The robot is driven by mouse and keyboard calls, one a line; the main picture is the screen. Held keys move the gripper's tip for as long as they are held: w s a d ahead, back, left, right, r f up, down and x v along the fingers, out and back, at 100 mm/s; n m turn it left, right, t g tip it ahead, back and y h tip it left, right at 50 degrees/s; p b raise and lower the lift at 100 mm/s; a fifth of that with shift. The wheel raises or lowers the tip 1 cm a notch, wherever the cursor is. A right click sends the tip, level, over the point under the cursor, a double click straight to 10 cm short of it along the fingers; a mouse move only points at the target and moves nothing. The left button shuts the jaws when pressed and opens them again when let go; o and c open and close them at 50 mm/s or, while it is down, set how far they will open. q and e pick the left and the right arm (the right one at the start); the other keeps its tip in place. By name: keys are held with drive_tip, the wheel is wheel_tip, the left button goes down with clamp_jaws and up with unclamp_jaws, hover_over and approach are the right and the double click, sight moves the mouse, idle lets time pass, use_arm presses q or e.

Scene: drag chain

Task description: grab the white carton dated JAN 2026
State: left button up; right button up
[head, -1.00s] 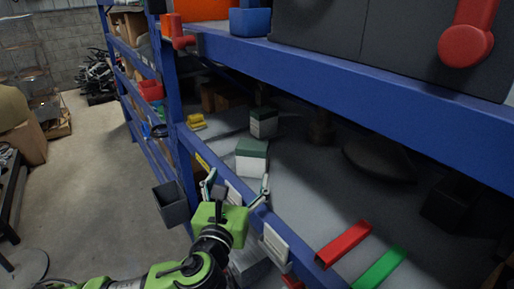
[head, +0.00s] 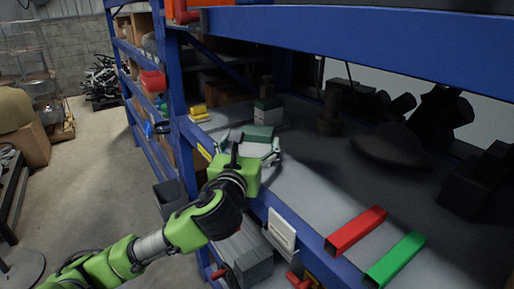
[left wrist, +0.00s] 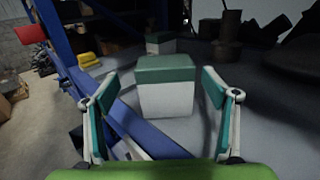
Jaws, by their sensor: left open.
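A white carton with a green top (left wrist: 166,98) stands upright on the grey shelf, straight ahead in the left wrist view. In the head view it shows just beyond my left gripper, partly hidden by it (head: 258,133). A second white carton with a dark green top (head: 268,114) stands farther back; it also shows in the left wrist view (left wrist: 160,46). No date is readable on either. My left gripper (left wrist: 160,92) is open and empty, its fingers spread to both sides of the near carton's outline. I see no contact. My right gripper is not in view.
The blue shelf beam (head: 305,235) runs along the front edge below my left gripper. A red bar (head: 355,230) and a green bar (head: 396,258) lie on the shelf to the right. Yellow pieces (head: 199,113) sit at the left. A blue upper beam (head: 370,30) hangs above.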

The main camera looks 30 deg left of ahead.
sight(257, 134)
use_arm(q)
drive_tip(key=shift+w+a+r, duration=0.1)
drive_tip(key=shift+w, duration=0.35)
drive_tip(key=x, duration=0.1)
drive_tip(key=p+x, duration=0.1)
drive_tip(key=x, duration=0.1)
drive_tip(key=shift+w+p, duration=0.3)
drive_tip(key=shift+w, duration=0.45)
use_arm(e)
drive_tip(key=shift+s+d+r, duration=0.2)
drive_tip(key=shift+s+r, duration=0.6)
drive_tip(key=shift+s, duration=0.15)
use_arm(q)
drive_tip(key=shift+s, duration=0.1)
drive_tip(key=c, duration=1.3)
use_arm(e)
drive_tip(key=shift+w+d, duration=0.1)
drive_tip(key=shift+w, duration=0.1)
